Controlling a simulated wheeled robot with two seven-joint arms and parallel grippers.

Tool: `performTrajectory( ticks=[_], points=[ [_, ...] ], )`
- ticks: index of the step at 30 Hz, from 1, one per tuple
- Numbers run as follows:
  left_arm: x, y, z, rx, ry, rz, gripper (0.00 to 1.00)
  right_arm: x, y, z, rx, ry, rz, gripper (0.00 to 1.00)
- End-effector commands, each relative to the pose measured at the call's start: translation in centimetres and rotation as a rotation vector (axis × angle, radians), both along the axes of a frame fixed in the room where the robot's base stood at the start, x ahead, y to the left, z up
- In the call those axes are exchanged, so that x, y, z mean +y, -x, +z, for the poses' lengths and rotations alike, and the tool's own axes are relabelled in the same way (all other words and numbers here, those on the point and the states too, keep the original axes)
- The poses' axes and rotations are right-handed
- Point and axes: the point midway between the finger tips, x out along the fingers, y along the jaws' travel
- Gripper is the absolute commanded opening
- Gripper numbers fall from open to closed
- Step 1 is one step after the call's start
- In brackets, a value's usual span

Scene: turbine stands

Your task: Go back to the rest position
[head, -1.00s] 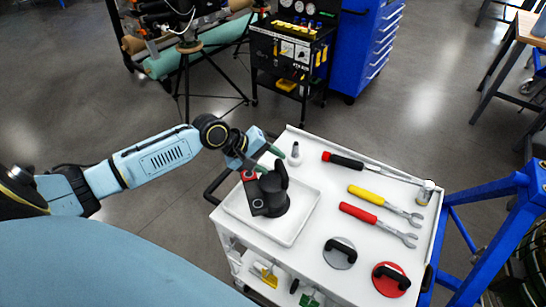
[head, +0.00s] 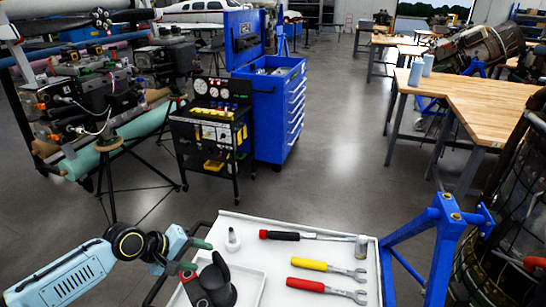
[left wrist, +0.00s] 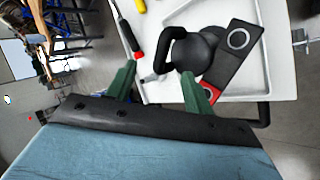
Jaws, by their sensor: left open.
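My left gripper (head: 195,256) is open, with its two green fingers apart and empty. It is at the cart's left side, beside and above a black round-bodied tool with a handle (head: 222,283). In the left wrist view, the tool (left wrist: 195,50) lies beyond the fingertips (left wrist: 160,86), close to the right finger. A flat black and red piece (left wrist: 232,52) lies against the tool. Both are in a shallow white tray (head: 256,288) on the white cart. I cannot tell whether a finger touches the tool. My right gripper is not in view.
On the cart top (head: 300,220) are a grey-white nozzle-shaped piece (head: 233,240), a red-black screwdriver (head: 285,236), yellow (head: 325,266) and red (head: 320,287) wrenches, and a small can (head: 361,246). A blue stand (head: 437,245) is close on the right. Open floor lies beyond the cart.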

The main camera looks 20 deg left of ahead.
Motion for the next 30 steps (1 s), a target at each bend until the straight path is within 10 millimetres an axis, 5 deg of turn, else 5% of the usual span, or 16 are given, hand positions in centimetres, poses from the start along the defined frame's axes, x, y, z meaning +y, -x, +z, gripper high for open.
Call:
performTrajectory(
  ticks=[5,9,13,20,30],
  points=[
    [-2.9,2.3,-1.5,-0.009,-0.056,-0.113,0.52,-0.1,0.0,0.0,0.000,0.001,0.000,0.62],
    [-8.5,7.9,-3.6,-0.064,-0.220,-0.377,0.52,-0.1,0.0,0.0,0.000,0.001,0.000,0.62],
    [-11.5,12.9,-3.9,-0.124,-0.410,-0.589,0.52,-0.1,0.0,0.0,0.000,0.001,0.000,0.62],
    [-11.9,17.9,-2.8,-0.132,-0.638,-0.750,0.52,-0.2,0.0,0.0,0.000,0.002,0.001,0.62],
    [-9.7,23.4,-0.6,-0.028,-0.838,-0.848,0.52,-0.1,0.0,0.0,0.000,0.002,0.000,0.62]
  ],
)
